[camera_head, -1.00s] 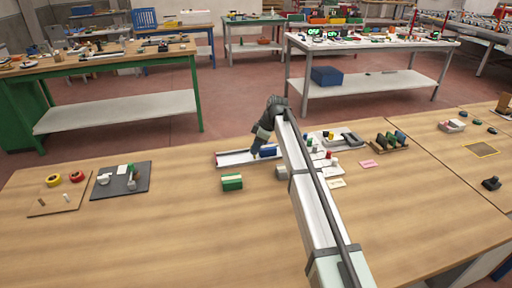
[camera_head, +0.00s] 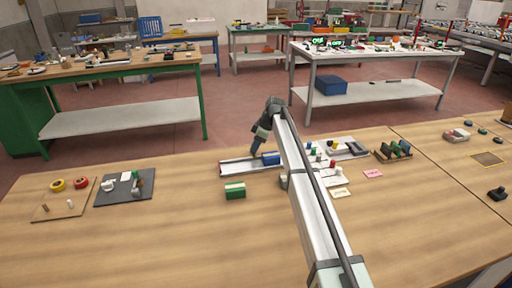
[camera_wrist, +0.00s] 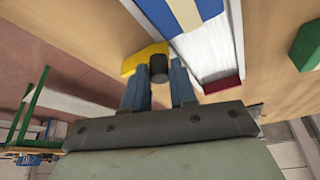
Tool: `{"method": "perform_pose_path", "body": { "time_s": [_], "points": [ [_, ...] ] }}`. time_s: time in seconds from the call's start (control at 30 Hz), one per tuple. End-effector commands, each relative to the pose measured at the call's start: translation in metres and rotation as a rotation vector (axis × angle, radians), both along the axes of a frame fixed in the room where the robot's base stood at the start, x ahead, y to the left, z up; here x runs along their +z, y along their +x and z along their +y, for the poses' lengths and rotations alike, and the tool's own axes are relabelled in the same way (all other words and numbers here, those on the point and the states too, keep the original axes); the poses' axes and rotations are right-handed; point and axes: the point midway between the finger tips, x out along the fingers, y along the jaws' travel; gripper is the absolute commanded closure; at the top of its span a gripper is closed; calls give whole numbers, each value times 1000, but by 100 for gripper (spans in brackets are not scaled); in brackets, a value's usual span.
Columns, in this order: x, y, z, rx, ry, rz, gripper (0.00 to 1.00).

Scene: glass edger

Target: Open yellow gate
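The yellow gate (camera_wrist: 143,58) is a small yellow piece at the side of a white ribbed track (camera_wrist: 208,50) in the wrist view. A dark round knob (camera_wrist: 158,68) stands at the gate. My gripper (camera_wrist: 158,85) is open, its two blue-grey fingers apart with the knob in line with the gap between their tips. I cannot tell whether they touch it. In the head view my gripper (camera_head: 256,150) is over the track (camera_head: 236,166), left of a blue block (camera_head: 270,158). The gate cannot be made out there.
A green block (camera_head: 235,191) lies in front of the track. Small bottles, cards and a grey tray (camera_head: 349,149) are to the right of my arm. A dark plate (camera_head: 124,188) and tape rolls are at left. The front middle of the table is clear.

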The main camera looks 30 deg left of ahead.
Motion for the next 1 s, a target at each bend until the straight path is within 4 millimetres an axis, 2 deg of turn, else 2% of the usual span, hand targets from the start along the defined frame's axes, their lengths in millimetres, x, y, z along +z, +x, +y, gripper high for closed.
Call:
{"method": "perform_pose_path", "body": {
  "time_s": [0.03,0.2,0.57,0.67,1.0],
  "points": [
    [0,0,0,0,0,0,69],
    [0,0,0,0,0,0,53],
    [5,1,-2,0,0,0,53],
    [16,3,-7,-1,0,0,53],
    [76,12,-29,0,0,-1,53]
  ]
}}
